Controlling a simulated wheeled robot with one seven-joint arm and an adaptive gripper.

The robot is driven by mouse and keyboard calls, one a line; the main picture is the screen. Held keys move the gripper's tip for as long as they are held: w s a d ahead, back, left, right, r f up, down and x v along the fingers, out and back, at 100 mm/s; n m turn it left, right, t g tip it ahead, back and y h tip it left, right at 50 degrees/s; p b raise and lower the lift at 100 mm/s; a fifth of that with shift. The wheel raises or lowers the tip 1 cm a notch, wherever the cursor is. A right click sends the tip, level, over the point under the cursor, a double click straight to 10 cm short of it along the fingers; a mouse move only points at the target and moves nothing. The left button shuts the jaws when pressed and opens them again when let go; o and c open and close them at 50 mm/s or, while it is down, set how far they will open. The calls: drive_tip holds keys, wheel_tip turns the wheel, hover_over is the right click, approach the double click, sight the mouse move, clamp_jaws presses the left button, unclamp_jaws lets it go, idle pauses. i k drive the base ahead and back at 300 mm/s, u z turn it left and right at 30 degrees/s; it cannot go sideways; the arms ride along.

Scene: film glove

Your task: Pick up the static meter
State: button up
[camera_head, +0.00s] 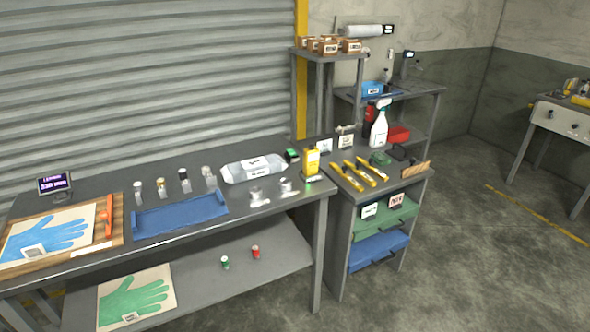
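A small yellow upright device (312,161) with a pale face or label stands near the right end of the long grey workbench (110,190). It looks like the static meter, but its label is too small to read. A small dark device with a green face (291,155) stands just behind it to the left. My gripper is not in view, so whether it is open or shut does not show.
A white packet (253,168), clear shiny items (258,196), several small bottles (161,187) and a blue tray (180,215) lie left of the yellow device. A side cabinet with yellow tools (358,174) and a spray bottle (379,128) adjoins at right. Floor in front is clear.

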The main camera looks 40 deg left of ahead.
sight(311, 154)
drive_tip(key=u, duration=1.25)
